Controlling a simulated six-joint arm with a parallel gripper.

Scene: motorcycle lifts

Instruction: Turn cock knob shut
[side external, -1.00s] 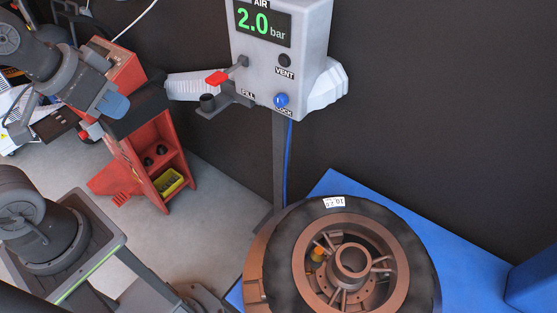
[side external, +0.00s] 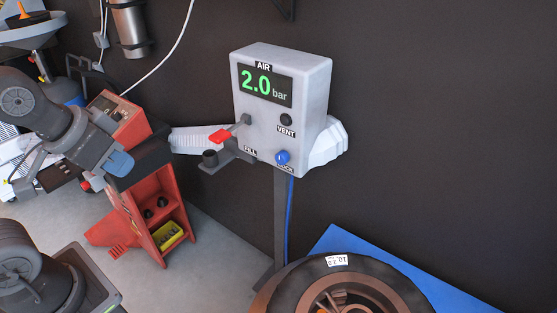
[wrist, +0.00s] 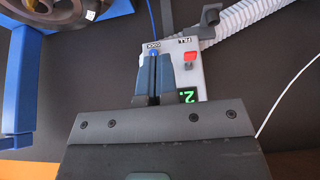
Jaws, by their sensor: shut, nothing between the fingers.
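The cock knob (side external: 283,157) is a small blue knob low on the front of the grey air box (side external: 308,146), by the COCK label. In the wrist view the knob (wrist: 154,52) shows just past the fingertips of my gripper (wrist: 156,60), which hide part of the box. My gripper's fingers are side by side with only a thin dark line between them, shut and empty. In the side view my gripper (side external: 119,164) is well left of the box, apart from the knob. The knob's exact turn angle is too small to tell.
The box's display (side external: 265,85) reads 2.0 bar. A red lever (side external: 219,137) sticks out left, above a black cup holder (side external: 209,158). The VENT button (side external: 286,120) is above the knob. A tyred wheel (side external: 300,285) lies below on a blue stand (side external: 400,260). A red cabinet (side external: 125,225) stands left.

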